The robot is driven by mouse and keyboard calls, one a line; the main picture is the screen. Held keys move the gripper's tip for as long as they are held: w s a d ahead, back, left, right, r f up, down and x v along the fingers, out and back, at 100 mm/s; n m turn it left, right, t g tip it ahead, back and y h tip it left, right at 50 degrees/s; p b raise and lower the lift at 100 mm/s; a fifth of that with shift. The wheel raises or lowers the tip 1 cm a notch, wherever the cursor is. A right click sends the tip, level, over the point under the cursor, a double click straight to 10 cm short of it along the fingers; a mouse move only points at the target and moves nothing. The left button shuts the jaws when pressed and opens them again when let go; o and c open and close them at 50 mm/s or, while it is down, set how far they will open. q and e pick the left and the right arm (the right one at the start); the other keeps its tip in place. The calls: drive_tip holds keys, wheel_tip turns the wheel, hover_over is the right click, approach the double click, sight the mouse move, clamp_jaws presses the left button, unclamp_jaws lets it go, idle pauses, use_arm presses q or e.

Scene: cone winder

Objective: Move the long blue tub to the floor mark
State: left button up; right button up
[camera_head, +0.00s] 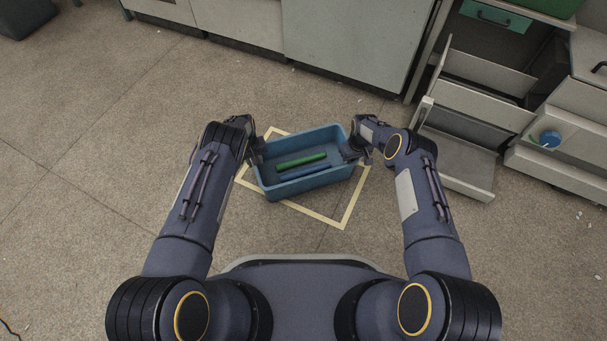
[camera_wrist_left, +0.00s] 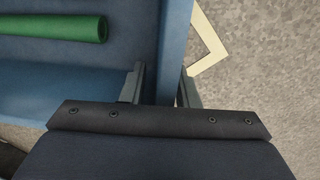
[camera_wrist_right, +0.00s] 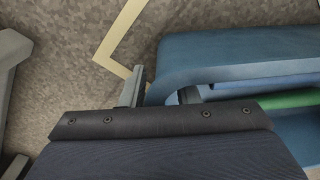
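The long blue tub (camera_head: 313,183) is in front of me, over the pale yellow taped floor mark (camera_head: 318,217), turned a little relative to it. I cannot tell whether it touches the floor. A green roll (camera_head: 301,161) and a blue roll (camera_head: 304,173) lie inside. My left gripper (camera_head: 257,152) is shut on the tub's left end wall; the left wrist view shows a finger on each side of that wall (camera_wrist_left: 165,50). My right gripper (camera_head: 352,152) is shut on the right end wall, with the rim between its fingers in the right wrist view (camera_wrist_right: 165,92).
Grey cabinets (camera_head: 345,40) stand along the back. At right, open drawers (camera_head: 470,110) reach out close to my right arm, and one holds a blue round item (camera_head: 550,139). The floor at left (camera_head: 90,130) is clear.

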drive_tip(key=shift+r, duration=0.2)
use_arm(q)
wheel_tip(320, 180, up, 12)
drive_tip(key=shift+a, duration=0.35)
use_arm(e)
wheel_tip(320, 180, up, 12)
drive_tip(key=shift+d+f, duration=0.2)
drive_tip(key=shift+d, duration=0.15)
use_arm(q)
drive_tip(key=shift+s, duration=0.1)
use_arm(e)
drive_tip(key=shift+w, duration=0.1)
